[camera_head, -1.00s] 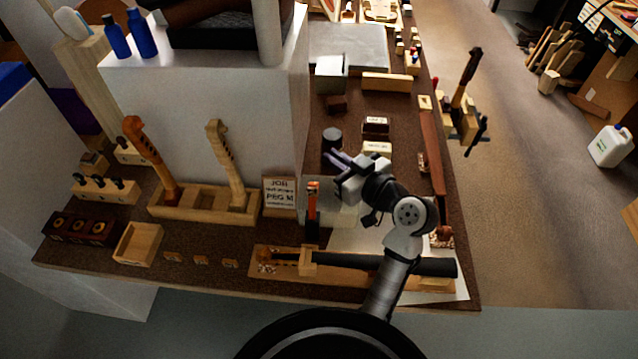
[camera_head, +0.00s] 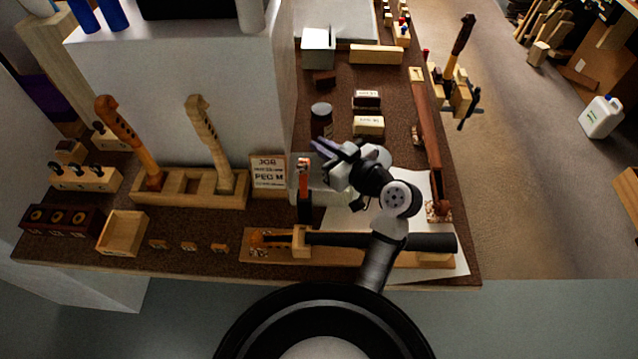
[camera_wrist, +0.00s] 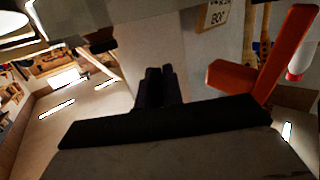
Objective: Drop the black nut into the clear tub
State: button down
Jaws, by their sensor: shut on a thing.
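My gripper (camera_head: 322,148) is above the bench, its dark fingers pointing up and left. In the wrist view the two dark fingers (camera_wrist: 160,88) are close together, shut on a small dark thing that I take to be the black nut; its outline blends into the fingers. A pale see-through box, which looks like the clear tub (camera_head: 322,184), stands on the bench below and behind the gripper. The gripper and an orange-and-black clamp hide part of it. I cannot see inside it.
The upright orange clamp (camera_head: 304,182) stands close to the gripper; its orange part also shows in the wrist view (camera_wrist: 290,55). A dark round jar (camera_head: 321,120) is just behind. A sign (camera_head: 268,172) stands to the left.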

jog(key=c, duration=1.5)
grip_release()
jog(key=shift+o, duration=0.2)
jog(key=b+v, duration=0.3)
jog(key=v, duration=1.1)
jog(key=shift+b, duration=0.3)
jog(key=shift+f, duration=0.1)
